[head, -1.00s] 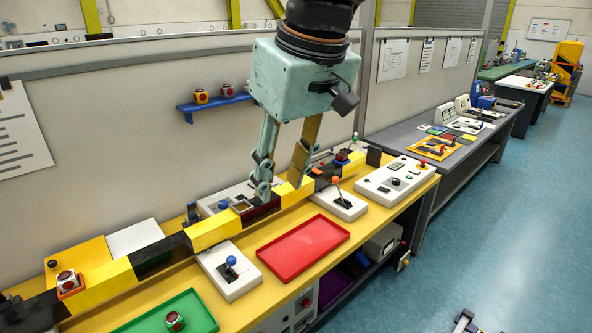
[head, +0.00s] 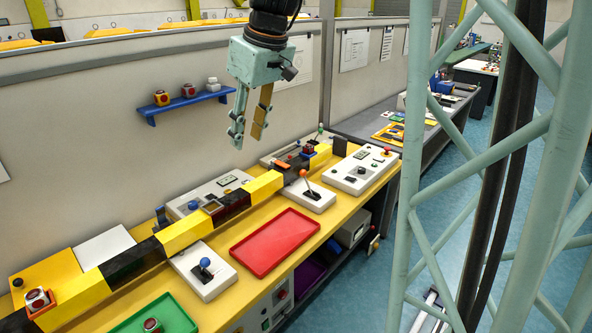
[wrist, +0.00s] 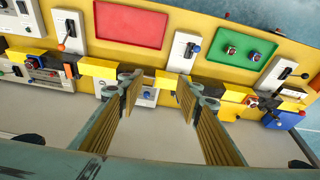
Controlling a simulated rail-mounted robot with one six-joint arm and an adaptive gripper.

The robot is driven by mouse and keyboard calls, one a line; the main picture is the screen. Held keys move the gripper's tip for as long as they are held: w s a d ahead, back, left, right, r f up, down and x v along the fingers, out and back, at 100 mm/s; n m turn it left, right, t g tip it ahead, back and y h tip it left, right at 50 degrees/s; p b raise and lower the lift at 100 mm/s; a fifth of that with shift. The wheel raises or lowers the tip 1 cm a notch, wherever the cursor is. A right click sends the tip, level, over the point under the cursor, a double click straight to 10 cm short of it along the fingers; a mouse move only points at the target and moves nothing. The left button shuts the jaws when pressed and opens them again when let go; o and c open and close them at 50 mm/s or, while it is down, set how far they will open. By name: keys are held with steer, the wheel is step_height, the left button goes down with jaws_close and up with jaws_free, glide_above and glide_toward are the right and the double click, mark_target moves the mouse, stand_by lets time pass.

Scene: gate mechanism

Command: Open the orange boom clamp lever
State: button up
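The yellow and black boom (head: 187,234) lies along the bench; it also shows in the wrist view (wrist: 100,69). A lever with an orange knob (head: 303,173) stands on a white box (head: 312,196) beside the boom; the knob is at the left of the wrist view (wrist: 61,46). A small orange piece (wrist: 69,71) sits at a dark bracket on the boom; I cannot tell which is the clamp lever. My gripper (head: 248,138) is open and empty, above and behind the boom. Its fingers (wrist: 159,88) are apart in the wrist view.
A blue-knobbed lever box (head: 204,273), a red tray (head: 275,243) and a green tray (head: 180,315) line the bench front. A blue shelf with cubes (head: 188,106) hangs on the wall panel. A lattice column fills the right of the head view.

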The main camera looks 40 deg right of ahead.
steer(key=w+d+f+p, duration=0.1)
steer(key=w+d+f, duration=0.2)
steer(key=w+d, duration=0.3)
steer(key=w+d+f+n+p, duration=0.1)
steer(key=w+d+f+p, duration=0.2)
steer(key=d, duration=0.5)
steer(key=w+d+f, duration=0.3)
steer(key=w+d, duration=0.3)
steer(key=w, duration=0.1)
steer(key=w+d+f+p, duration=0.1)
steer(key=w+d+f, duration=0.1)
steer(key=d+f, duration=0.6)
steer(key=w+d+f+n+t+p, duration=0.1)
steer(key=w+d+f+p, duration=0.1)
steer(key=d+f, duration=0.6)
steer(key=d, duration=0.5)
steer(key=shift+w+d+f+n+p, duration=0.15)
steer(key=shift+d+f+n+p, duration=0.1)
steer(key=shift+d+n+p, duration=0.1)
steer(key=shift+f, duration=0.1)
steer(key=shift+p+x, duration=0.95)
steer(key=shift+x, duration=5.8)
steer(key=shift+a, duration=0.2)
steer(key=shift+c, duration=0.3)
jaws_close()
